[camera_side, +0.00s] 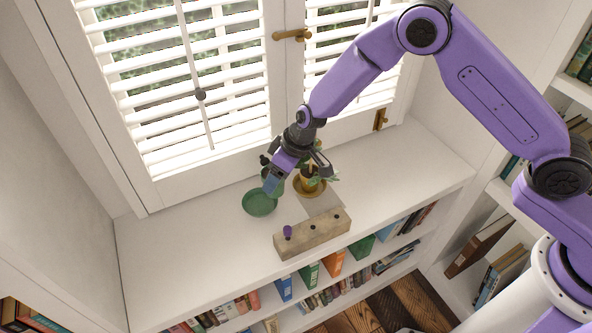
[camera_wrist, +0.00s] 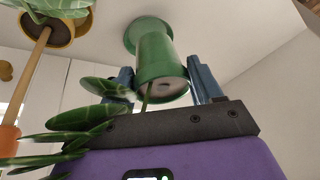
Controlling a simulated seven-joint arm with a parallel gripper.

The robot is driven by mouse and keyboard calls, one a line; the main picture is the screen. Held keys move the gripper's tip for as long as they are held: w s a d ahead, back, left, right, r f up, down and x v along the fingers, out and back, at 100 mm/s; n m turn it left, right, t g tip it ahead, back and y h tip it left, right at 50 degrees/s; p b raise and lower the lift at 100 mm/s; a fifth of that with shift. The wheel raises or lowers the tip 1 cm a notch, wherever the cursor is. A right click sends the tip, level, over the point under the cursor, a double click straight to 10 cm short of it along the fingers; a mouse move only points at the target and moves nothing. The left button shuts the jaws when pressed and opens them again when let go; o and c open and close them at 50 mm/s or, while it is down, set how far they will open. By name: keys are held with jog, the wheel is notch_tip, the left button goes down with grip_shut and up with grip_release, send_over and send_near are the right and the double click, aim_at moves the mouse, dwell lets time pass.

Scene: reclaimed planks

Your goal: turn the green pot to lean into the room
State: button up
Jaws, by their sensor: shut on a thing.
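The green pot (camera_wrist: 155,58) shows in the wrist view between the two blue fingers of my gripper (camera_wrist: 168,84), which is shut on it. A thin stem and broad green leaves (camera_wrist: 92,113) show at its near end. In the side view my gripper (camera_side: 272,183) is low over the white sill, close to the window, and mostly hides the pot. A round green saucer (camera_side: 258,204) lies just below and left of the fingers in that view. Whether the pot touches the saucer cannot be told.
An ochre potted plant (camera_side: 309,183) stands close right of my gripper on its own saucer. A pale flat square (camera_side: 322,201) and a wooden block (camera_side: 312,236) with a purple knob lie nearer the sill's front edge. The sill's left part is clear. White shutters stand behind.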

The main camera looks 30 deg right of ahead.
jog(key=shift+w+a+f+m+t+h, duration=0.15)
jog(key=shift+w+a+f+m, duration=0.25)
jog(key=shift+w+f, duration=0.85)
jog(key=shift+w+a+f+m+t+h, duration=0.1)
jog(key=shift+w+a+f+m, duration=0.35)
jog(key=shift+f, duration=1.45)
jog(key=shift+w+a+f+m+t+h, duration=0.2)
jog(key=shift+w+a+f, duration=0.5)
jog(key=shift+f, duration=0.9)
jog(key=shift+w+d, duration=0.15)
jog(key=o, duration=1.5)
jog(key=v, duration=1.7)
jog(key=shift+d, duration=0.3)
jog(key=shift+r, duration=0.1)
